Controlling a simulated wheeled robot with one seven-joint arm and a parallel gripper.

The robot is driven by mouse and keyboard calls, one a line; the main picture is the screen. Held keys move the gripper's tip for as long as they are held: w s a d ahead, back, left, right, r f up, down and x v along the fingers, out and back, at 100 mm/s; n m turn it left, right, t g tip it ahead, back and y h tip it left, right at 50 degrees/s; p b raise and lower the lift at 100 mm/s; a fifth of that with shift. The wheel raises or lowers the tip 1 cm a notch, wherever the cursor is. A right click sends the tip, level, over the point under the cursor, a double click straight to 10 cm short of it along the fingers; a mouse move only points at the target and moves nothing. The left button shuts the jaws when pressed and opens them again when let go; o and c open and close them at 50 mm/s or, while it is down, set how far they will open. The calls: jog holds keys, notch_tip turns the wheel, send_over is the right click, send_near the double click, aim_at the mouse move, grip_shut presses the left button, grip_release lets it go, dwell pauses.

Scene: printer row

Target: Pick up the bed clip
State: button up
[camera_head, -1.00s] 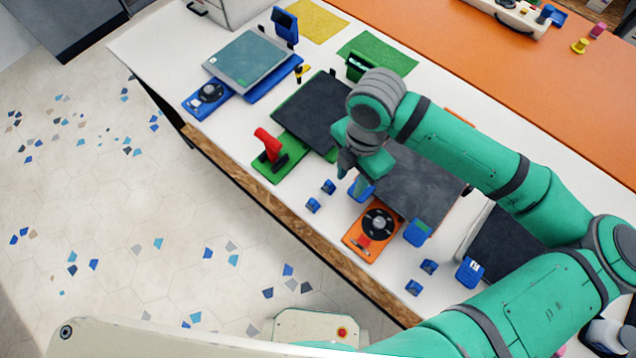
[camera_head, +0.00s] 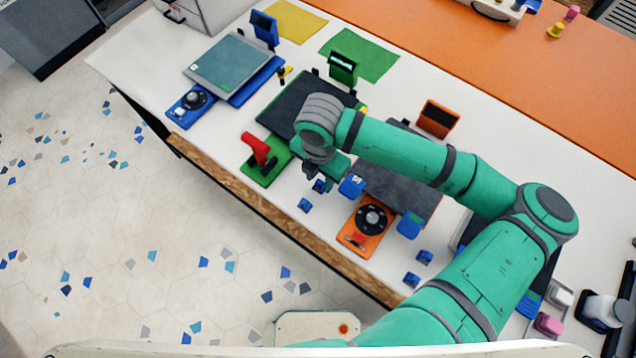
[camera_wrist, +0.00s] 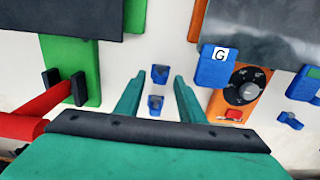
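Small blue clips lie on the white table. In the head view one (camera_head: 320,186) is partly hidden just below my gripper (camera_head: 311,173), and another (camera_head: 304,205) lies nearer the table's front edge. The wrist view shows this pair between and ahead of my fingers, one farther (camera_wrist: 159,73) and one nearer (camera_wrist: 155,104). My gripper (camera_wrist: 158,96) is open and empty above them, fingers either side. Two more clips lie to the right, one (camera_head: 424,257) and one (camera_head: 411,279). I cannot tell which one the task means.
A green printer base with a red lever (camera_head: 258,150) stands left of the clips. A blue block marked G (camera_head: 352,185) and an orange control base (camera_head: 366,226) stand to the right. Dark printer beds (camera_head: 398,188) lie behind. The table's front edge (camera_head: 265,222) is close to the clips.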

jog(key=shift+f, duration=1.35)
jog(key=shift+c, duration=0.6)
jog(key=c, duration=0.7)
jog(key=shift+r, duration=0.1)
